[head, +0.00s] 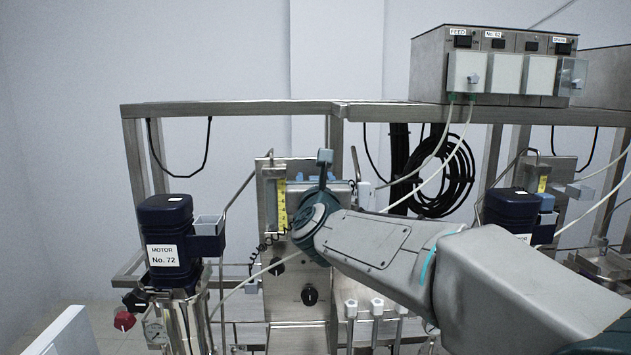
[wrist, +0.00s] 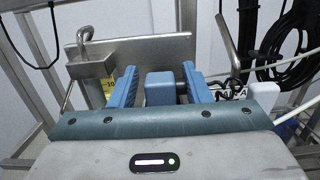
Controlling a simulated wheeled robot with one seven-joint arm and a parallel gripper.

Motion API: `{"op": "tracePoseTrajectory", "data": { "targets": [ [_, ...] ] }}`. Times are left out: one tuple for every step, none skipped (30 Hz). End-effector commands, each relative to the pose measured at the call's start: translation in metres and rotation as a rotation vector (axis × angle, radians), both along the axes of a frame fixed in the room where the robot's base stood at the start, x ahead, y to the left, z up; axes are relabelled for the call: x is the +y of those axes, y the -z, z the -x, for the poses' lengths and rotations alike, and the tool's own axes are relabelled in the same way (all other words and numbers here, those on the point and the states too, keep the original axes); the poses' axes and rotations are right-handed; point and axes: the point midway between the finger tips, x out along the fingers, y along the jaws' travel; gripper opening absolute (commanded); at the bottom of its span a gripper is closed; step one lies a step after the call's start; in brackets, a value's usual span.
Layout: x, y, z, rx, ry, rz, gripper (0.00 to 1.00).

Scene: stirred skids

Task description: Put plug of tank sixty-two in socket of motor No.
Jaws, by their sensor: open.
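My gripper (wrist: 159,82) is open in the wrist view, with one blue finger on each side of a blue block (wrist: 160,89). No tank label is readable.
A second dark blue motor (head: 510,206) stands at right, with a light blue piece (head: 546,202) at its side. A steel box (head: 495,65) labelled FEED and No. 62 sits on the frame (head: 235,109). A black hose coil (head: 440,178) and pale cables hang behind my arm.

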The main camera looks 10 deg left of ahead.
Motion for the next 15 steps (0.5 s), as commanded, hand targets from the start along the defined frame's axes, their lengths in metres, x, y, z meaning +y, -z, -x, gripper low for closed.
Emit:
{"op": "tracePoseTrajectory", "data": {
  "targets": [
    [0.0,0.0001,0.0001,0.0,0.0,0.0,0.41],
    [0.0,0.0001,0.0001,0.0,0.0,0.0,0.33],
    [0.0,0.0001,0.0001,0.0,0.0,0.0,0.21],
    [0.0,0.0001,0.0001,0.0,0.0,0.0,0.13],
    [0.0,0.0001,0.0002,0.0,0.0,0.0,0.05],
    [0.0,0.0001,0.0002,0.0,0.0,0.0,0.02],
    [0.0,0.0001,0.0002,0.0,0.0,0.0,0.02],
    [0.0,-0.0001,0.0002,0.0,0.0,0.0,0.02],
    [0.0,-0.0002,0.0002,0.0,0.0,0.0,0.02],
    [0.0,-0.0003,0.0002,0.0,0.0,0.0,0.02],
    [0.0,-0.0006,0.0003,0.0,0.0,0.0,0.02],
    [0.0,-0.001,0.0003,0.0,0.0,0.0,0.02],
    [-0.0001,-0.0015,0.0002,0.0,0.0,0.0,0.02],
    [-0.0001,-0.0021,0.0003,0.0,0.0,0.0,0.02],
    [-0.0001,-0.003,0.0003,0.0,0.0,0.0,0.02]
  ]
}}
